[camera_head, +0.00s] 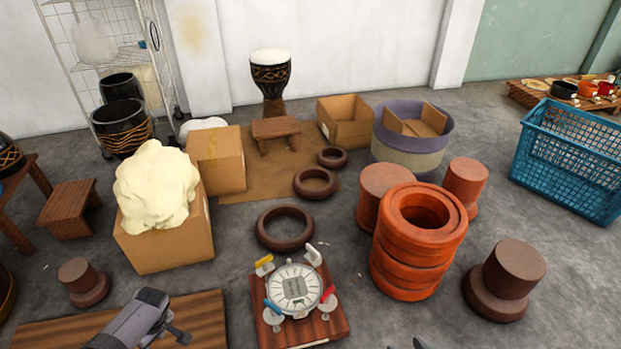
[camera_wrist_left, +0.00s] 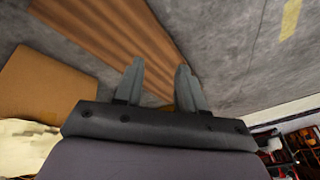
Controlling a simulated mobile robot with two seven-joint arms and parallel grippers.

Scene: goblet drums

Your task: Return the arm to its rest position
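My left arm (camera_head: 132,318) comes in at the bottom left of the head view, a grey forearm over a wooden board. In the left wrist view my left gripper (camera_wrist_left: 159,70) has its two grey fingers apart, with nothing between them. The board (camera_wrist_left: 100,30) lies beyond the fingers there, and the grey floor is to the right. Only small dark tips of what seems to be my right gripper (camera_head: 418,343) show at the bottom edge of the head view; its opening cannot be made out.
A wooden stand (camera_head: 333,325) with a round metal dial and colored clamps stands right of my left arm. A cardboard box (camera_head: 165,247) with a cream lump is behind the arm. Stacked orange rings (camera_head: 410,262) and a brown pedestal (camera_head: 505,275) stand at right. Bare floor lies between.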

